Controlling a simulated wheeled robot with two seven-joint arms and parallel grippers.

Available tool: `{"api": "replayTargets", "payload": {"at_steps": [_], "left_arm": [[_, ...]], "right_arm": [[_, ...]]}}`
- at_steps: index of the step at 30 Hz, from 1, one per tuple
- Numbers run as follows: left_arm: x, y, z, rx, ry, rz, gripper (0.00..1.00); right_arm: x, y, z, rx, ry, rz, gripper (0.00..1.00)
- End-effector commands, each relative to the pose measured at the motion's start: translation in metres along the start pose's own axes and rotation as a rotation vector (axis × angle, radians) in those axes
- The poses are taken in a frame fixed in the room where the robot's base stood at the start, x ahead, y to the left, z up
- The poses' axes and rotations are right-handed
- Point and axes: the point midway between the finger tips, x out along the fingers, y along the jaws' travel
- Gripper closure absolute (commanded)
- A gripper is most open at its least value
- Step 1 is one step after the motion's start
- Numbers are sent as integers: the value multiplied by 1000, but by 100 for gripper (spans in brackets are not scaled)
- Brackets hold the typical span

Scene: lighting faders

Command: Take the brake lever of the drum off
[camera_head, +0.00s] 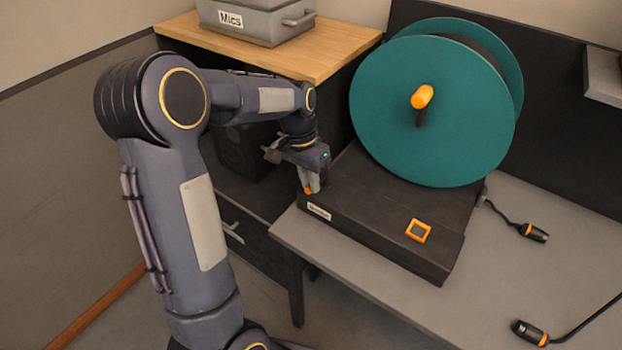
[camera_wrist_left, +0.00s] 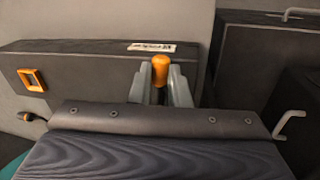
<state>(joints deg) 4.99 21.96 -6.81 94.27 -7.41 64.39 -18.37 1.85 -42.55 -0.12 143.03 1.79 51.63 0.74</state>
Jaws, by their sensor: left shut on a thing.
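The teal cable drum (camera_head: 432,110) stands upright on a dark base (camera_head: 365,215), with an orange crank knob (camera_head: 422,97) on its face. The brake lever (camera_head: 308,190) has an orange tip and sits at the left end of the base. My left gripper (camera_head: 311,184) is shut on it. In the left wrist view the lever's orange knob (camera_wrist_left: 160,69) shows between the two grey fingers of my left gripper (camera_wrist_left: 162,85); the lower part of the lever is hidden. My right gripper is in neither view.
An orange square frame (camera_head: 418,231) is on the base's right part. Cable connectors (camera_head: 534,232) and (camera_head: 530,332) lie on the grey table (camera_head: 500,270). A grey "Mics" case (camera_head: 255,20) stands on the wooden top (camera_head: 340,47) behind.

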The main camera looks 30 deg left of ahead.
Motion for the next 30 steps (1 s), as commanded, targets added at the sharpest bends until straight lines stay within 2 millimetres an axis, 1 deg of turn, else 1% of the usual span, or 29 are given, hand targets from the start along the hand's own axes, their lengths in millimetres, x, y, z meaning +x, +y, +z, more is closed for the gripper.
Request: {"api": "replayTargets", "payload": {"at_steps": [17,30], "left_arm": [[-7,-25,-10,505,-101,1,100],[-10,-39,-26,915,-181,0,100]], "right_arm": [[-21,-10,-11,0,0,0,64],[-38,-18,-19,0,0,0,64]]}}
